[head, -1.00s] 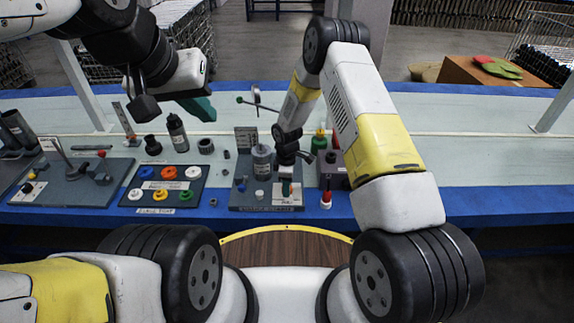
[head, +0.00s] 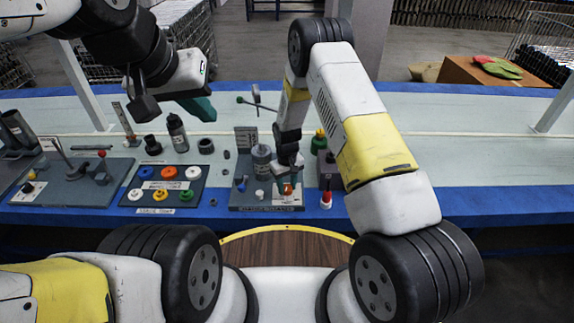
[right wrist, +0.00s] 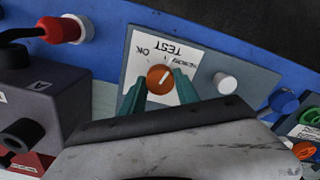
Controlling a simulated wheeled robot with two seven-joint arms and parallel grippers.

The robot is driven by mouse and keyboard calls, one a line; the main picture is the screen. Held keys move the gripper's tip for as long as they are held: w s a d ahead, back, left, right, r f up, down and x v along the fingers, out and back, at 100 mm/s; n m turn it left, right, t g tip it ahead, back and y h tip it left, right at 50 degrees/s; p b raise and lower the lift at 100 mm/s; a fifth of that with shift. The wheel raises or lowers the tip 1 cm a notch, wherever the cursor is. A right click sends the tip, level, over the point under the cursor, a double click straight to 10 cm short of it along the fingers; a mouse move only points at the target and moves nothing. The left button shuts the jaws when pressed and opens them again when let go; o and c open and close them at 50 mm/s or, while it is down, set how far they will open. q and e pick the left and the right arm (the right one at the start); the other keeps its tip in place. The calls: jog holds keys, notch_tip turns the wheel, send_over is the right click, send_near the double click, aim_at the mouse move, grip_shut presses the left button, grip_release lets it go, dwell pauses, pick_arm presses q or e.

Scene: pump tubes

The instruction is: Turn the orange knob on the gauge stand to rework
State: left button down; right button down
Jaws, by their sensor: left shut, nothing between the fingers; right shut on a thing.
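The orange knob (head: 288,189) sits on a white label plate on the gauge stand (head: 240,200). In the right wrist view the orange knob (right wrist: 159,78) lies between the green fingertips of my right gripper (right wrist: 160,88), shut on its sides. A white mark on the knob points up and slightly right. The label (right wrist: 178,56) appears upside down: "TEST", "OK" at left, and a smaller word, hard to read, near the mark. In the head view my right gripper (head: 288,172) comes down onto the knob. My left gripper (head: 200,106) is shut and empty, raised above the table.
A white knob (right wrist: 225,82) stands beside the label. A tray (head: 150,202) of coloured rings lies to the left. The right half of the table is clear.

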aim_at(287, 187)
jog(key=m, duration=0.4)
jog(key=shift+m, duration=1.8)
jog(key=c, duration=0.9)
grip_release()
jog(key=shift+r, duration=3.95)
